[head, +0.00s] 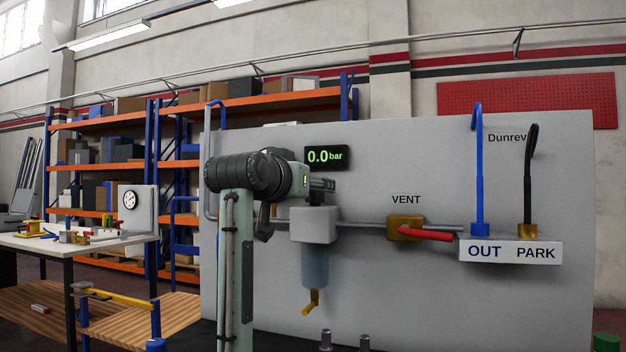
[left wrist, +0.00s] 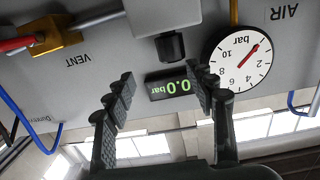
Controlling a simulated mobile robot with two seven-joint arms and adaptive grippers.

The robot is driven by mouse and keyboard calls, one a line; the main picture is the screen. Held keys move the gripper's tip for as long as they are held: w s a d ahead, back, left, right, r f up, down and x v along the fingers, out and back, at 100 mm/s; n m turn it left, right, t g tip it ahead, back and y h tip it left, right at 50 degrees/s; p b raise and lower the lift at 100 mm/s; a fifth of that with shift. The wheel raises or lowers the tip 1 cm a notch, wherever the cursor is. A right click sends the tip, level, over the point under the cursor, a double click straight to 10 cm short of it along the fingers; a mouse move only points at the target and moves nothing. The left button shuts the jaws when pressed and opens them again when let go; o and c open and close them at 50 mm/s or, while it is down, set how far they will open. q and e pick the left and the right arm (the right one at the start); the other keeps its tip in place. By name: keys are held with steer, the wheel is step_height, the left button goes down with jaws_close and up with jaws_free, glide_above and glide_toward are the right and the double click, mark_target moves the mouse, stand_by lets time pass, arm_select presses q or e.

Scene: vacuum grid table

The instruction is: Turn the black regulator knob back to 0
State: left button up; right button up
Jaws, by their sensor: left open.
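The black regulator knob (left wrist: 170,46) shows in the left wrist view, which is upside down here. It sits on the grey regulator block (left wrist: 165,14). My left gripper (left wrist: 160,72) is open, with one finger on either side of the knob's line and a gap around it; I see no contact. In the head view my left gripper (head: 322,187) is just above the grey block (head: 313,225), and the knob is mostly hidden there. The digital display (head: 325,157) reads 0.0 bar. My right gripper is out of view.
A grey panel (head: 400,290) carries a brass vent valve (head: 405,228) with a red lever, and a white OUT/PARK block (head: 510,249) with blue and black hoses. A round gauge (left wrist: 240,60) is beside the left gripper's finger. A side table (head: 70,243) stands left.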

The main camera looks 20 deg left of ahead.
mark_target(315, 195)
arm_select(q)
steer(key=shift+m+t+h, duration=0.4)
steer(key=shift+h, duration=0.2)
steer(key=w, duration=0.2)
steer(key=w+a, duration=0.1)
steer(key=w, duration=0.2)
steer(key=w+p, duration=0.1)
steer(key=w, duration=0.1)
steer(key=shift+w+a+f, duration=0.1)
steer(key=shift+w+a, duration=0.05)
steer(key=shift+a, duration=0.25)
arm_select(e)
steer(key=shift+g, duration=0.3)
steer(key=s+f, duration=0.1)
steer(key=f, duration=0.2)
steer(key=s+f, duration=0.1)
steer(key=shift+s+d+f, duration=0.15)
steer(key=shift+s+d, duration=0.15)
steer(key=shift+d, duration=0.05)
arm_select(q)
steer(key=shift+c, duration=0.6)
steer(key=c, duration=1.1)
steer(key=shift+o, duration=0.2)
steer(key=shift+d+y, duration=0.1)
steer(key=shift+y, duration=0.2)
